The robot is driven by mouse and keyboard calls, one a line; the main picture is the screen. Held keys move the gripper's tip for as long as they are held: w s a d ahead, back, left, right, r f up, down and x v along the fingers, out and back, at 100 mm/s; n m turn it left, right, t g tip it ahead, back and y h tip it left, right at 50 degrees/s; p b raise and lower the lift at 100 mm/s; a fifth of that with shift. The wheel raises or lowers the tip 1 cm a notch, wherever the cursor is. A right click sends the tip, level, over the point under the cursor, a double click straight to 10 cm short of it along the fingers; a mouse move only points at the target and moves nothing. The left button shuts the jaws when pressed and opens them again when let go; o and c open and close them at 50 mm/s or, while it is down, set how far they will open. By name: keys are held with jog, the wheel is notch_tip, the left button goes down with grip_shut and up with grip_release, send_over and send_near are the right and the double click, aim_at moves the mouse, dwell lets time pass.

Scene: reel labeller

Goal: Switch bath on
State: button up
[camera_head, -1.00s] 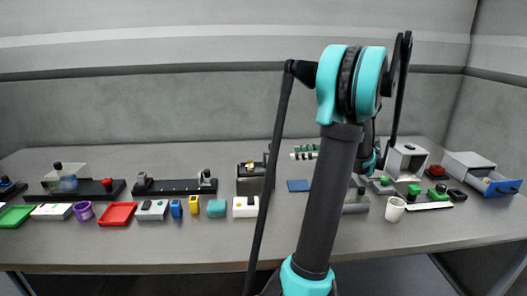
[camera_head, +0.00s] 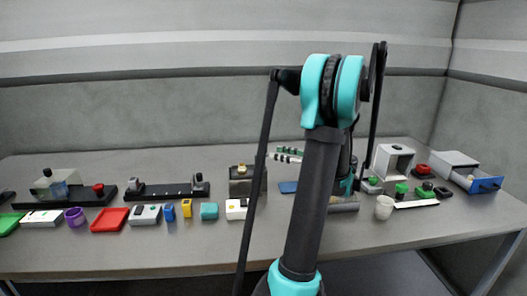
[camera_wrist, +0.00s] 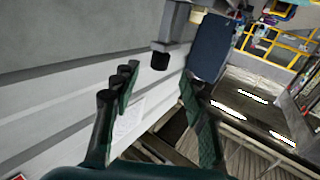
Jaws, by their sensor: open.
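I cannot tell for certain which device is the bath. A dark grey box with a brass-coloured part on top (camera_head: 241,183) stands mid-table in the head view, partly behind my arm. A white block with a dark spot (camera_head: 235,209) sits in front of it. My gripper (camera_wrist: 155,95) is open and empty in the wrist view, its two dark fingers well apart. In the head view my arm mostly hides it, low over the table right of centre. Ahead of the fingers in the wrist view are a black knob-like block (camera_wrist: 160,60) and a dark blue panel (camera_wrist: 210,47).
At left are a red tray (camera_head: 109,220), a purple ring (camera_head: 75,217) and black rails (camera_head: 166,190).

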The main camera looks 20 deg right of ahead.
aim_at(264, 150)
jog(key=x, duration=0.7)
jog(key=shift+a, duration=0.1)
grip_shut()
dwell(0.3)
